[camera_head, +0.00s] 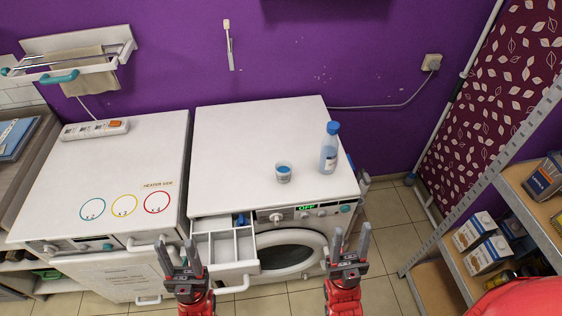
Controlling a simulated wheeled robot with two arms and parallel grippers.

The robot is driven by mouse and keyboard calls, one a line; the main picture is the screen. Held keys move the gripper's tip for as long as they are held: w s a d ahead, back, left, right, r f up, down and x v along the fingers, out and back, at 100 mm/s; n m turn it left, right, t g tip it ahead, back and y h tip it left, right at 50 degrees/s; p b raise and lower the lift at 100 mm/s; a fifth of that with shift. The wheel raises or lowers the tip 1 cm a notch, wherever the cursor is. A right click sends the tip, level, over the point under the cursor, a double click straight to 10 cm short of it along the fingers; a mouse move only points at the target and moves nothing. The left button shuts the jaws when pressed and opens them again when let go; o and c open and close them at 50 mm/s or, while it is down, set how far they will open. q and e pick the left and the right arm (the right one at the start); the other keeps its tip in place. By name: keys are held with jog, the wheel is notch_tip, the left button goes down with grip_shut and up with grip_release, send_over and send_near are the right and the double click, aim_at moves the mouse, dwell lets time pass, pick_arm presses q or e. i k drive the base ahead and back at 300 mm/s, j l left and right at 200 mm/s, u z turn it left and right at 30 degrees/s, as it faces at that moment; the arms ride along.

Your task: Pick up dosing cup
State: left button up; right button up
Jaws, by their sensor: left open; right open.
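The dosing cup (283,173) is a small clear cup with blue in it. It stands upright on top of the white washing machine (240,140), left of a clear bottle (328,152) with a blue cap. My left gripper (179,249) is open and empty, low in front of the machine near its pulled-out detergent drawer (218,246). My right gripper (351,239) is open and empty, low in front of the machine's right part. Both grippers are apart from the cup.
A second white appliance (110,165) with coloured rings stands at the left, with a power strip (95,128) on it. A metal shelf (510,180) with boxes stands at the right. The machine top around the cup is mostly clear.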

aim_at(283, 169)
jog(key=k+j+z, duration=0.1)
jog(key=j+z, duration=0.35)
jog(key=j, duration=1.05)
jog(key=i+j+z, duration=0.1)
jog(key=i+j, duration=0.15)
jog(key=i, duration=0.2)
